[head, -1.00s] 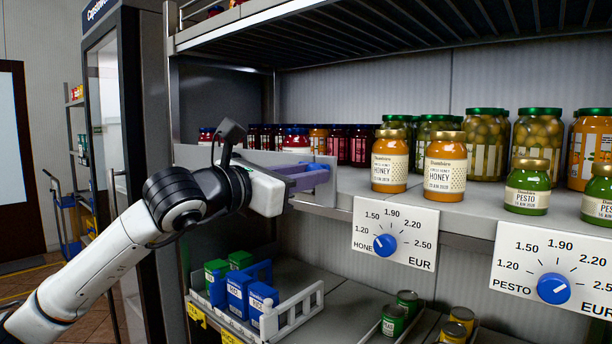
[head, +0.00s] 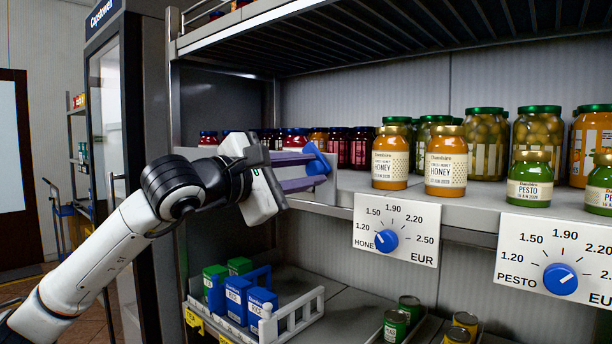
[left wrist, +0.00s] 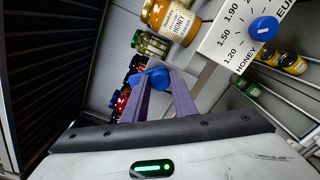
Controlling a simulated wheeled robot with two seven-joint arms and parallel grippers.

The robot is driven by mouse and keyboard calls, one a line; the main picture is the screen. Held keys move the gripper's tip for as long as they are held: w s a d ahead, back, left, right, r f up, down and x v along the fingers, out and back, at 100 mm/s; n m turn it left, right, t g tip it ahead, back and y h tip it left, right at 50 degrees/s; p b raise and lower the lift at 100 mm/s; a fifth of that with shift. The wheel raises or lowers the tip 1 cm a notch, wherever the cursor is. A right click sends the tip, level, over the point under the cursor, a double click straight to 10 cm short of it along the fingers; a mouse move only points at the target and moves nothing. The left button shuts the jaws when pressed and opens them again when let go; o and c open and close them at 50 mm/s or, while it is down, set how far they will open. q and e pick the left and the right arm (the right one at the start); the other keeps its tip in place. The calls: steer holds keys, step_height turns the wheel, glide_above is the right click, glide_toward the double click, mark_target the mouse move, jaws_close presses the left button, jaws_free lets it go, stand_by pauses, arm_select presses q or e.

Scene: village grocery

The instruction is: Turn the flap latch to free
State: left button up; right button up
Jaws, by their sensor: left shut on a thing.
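The blue flap latch (head: 317,160) sits at the right end of a grey flap (head: 326,190) along the shelf's front edge. It stands tilted. My left gripper (head: 310,170) reaches it from the left, its two purple fingers one above the other. In the left wrist view the fingers close in on the blue latch (left wrist: 152,78), and the gripper is shut on it. My gripper body hides much of the flap. My right gripper is not in view.
Honey jars (head: 445,162) and pesto jars (head: 530,180) stand on the shelf to the right. A honey price dial (head: 386,241) hangs just right of the flap. Below is a white-railed crate (head: 305,318) with blue and green boxes. A shelf rack (head: 400,30) is overhead.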

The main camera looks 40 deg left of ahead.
arm_select(q)
steer(key=m, duration=0.2)
steer(key=shift+m, duration=0.4)
steer(key=m, duration=0.5)
steer(key=shift+m, duration=0.3)
steer(key=o, duration=1)
steer(key=shift+o, duration=0.2)
